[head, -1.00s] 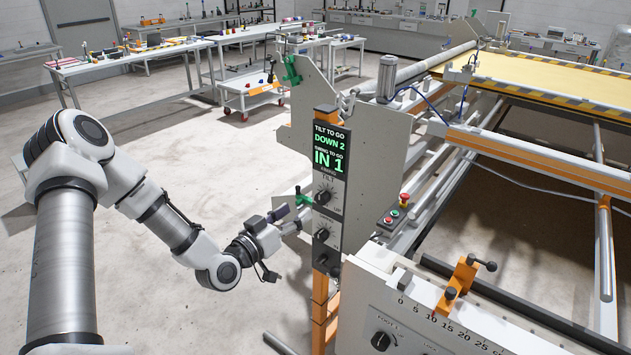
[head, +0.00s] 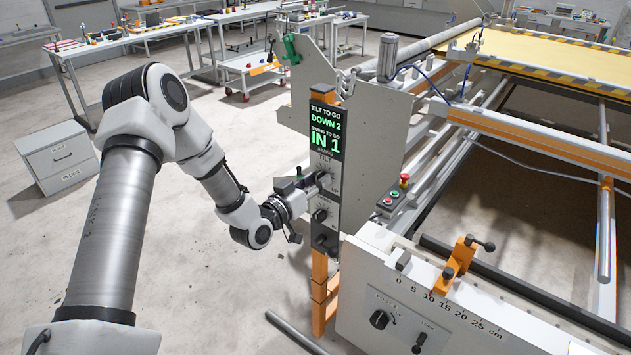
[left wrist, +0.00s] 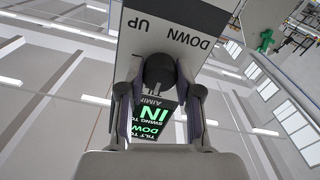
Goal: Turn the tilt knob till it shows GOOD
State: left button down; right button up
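The tilt knob (head: 324,178) is a dark round knob at the top of the grey control column, under the TILT label. The display (head: 325,130) above reads "TILT TO GO DOWN 2" and "SWING TO GO IN 1" in green; GOOD is not shown. My left gripper (head: 311,181) is at the tilt knob. In the left wrist view the knob (left wrist: 159,72) sits between my two fingers (left wrist: 158,95), near the DOWN and UP marks. The fingers look open, with a narrow gap on each side. The knob's pointer is hidden. My right gripper is out of view.
Two more knobs sit below on the column, the middle one (head: 320,214) close under my gripper. A button box (head: 391,198) with a red stop button is to the right. The machine's front panel (head: 400,310) stands at lower right.

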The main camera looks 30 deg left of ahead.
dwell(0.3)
pick_arm(q)
jog(key=shift+n+b, duration=5)
jog(key=shift+n, duration=0.9)
jog(key=c, duration=0.8)
grip_release()
